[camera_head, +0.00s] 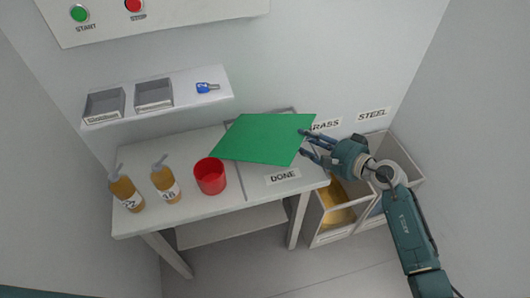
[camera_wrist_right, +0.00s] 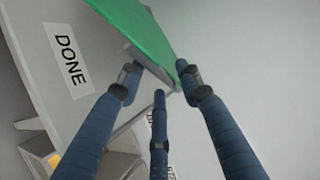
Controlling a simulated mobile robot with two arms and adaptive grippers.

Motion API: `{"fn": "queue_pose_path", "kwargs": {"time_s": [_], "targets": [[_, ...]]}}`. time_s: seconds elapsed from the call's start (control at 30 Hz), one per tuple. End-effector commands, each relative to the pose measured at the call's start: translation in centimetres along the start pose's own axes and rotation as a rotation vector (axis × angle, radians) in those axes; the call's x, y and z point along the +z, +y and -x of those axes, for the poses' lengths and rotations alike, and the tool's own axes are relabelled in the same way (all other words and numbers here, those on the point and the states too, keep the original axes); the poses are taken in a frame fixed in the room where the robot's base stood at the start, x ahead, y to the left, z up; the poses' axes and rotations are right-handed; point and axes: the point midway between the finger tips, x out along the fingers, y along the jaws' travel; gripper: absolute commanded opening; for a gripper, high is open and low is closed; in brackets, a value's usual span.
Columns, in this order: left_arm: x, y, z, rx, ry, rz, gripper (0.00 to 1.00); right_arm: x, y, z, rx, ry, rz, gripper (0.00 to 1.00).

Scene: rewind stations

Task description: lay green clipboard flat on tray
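My left gripper is not in view.
A red cup (camera_head: 210,176) stands close to the clipboard's left corner. Two amber bottles (camera_head: 165,183) stand at the table's left. A DONE label (camera_head: 283,176) is near the front edge. A wall shelf (camera_head: 185,97) holds small bins and a blue item. Open bins (camera_head: 315,224) stand right of the table.

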Motion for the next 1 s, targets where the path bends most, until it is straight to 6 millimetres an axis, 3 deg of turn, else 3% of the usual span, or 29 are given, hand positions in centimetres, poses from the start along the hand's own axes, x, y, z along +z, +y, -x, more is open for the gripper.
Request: {"fn": "queue_pose_path", "kwargs": {"time_s": [0.17, 0.7, 1.0], "targets": [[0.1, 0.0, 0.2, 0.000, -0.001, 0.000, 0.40, -0.1, -0.1, 1.0, 0.000, 0.001, 0.001, 0.35], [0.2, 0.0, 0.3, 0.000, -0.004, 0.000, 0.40, 0.0, 0.1, 7.3, 0.000, 0.001, 0.001, 0.35], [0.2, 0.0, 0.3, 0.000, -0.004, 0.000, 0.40, 0.0, 0.0, 8.0, -0.001, 0.000, -0.001, 0.35]]}}
